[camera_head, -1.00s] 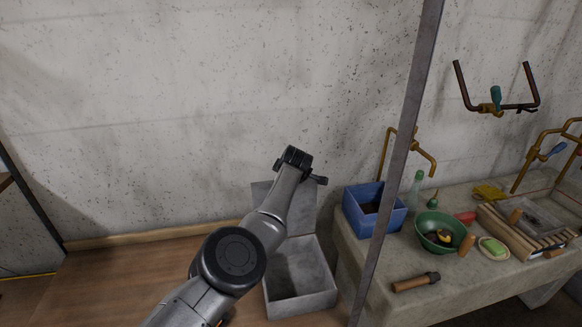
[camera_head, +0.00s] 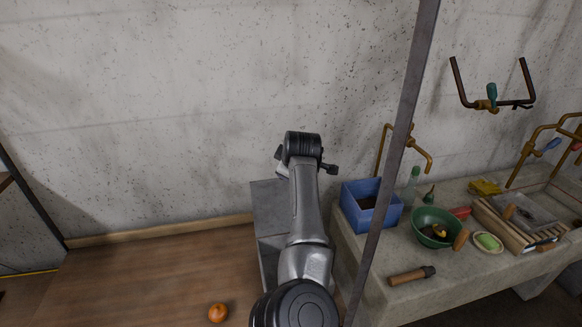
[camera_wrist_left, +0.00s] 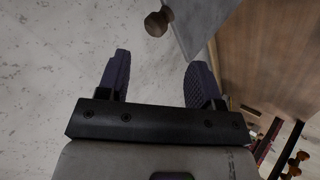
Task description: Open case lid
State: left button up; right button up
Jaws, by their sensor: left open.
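The grey case (camera_head: 268,258) stands on the wooden floor by the wall, and my left arm hides much of it. Its grey lid (camera_head: 269,208) stands raised at the back of the case. In the left wrist view a grey panel that looks like the lid (camera_wrist_left: 200,22) shows at the top, with a brown round knob (camera_wrist_left: 157,22) at its edge. My left gripper (camera_wrist_left: 160,72) is open and empty, with the knob apart from and beyond its fingertips. In the head view the arm hides its fingers. My right gripper is not in view.
A concrete counter (camera_head: 375,300) stands to the right, with a blue box (camera_head: 352,215), a green bowl (camera_head: 420,240) and other items. A metal post (camera_head: 402,130) rises in front of it. An orange fruit (camera_head: 218,312) lies on the otherwise clear floor at left.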

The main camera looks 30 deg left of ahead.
pick_arm(q)
jog(key=shift+b+v, duration=0.3)
jog(key=shift+v, duration=0.7)
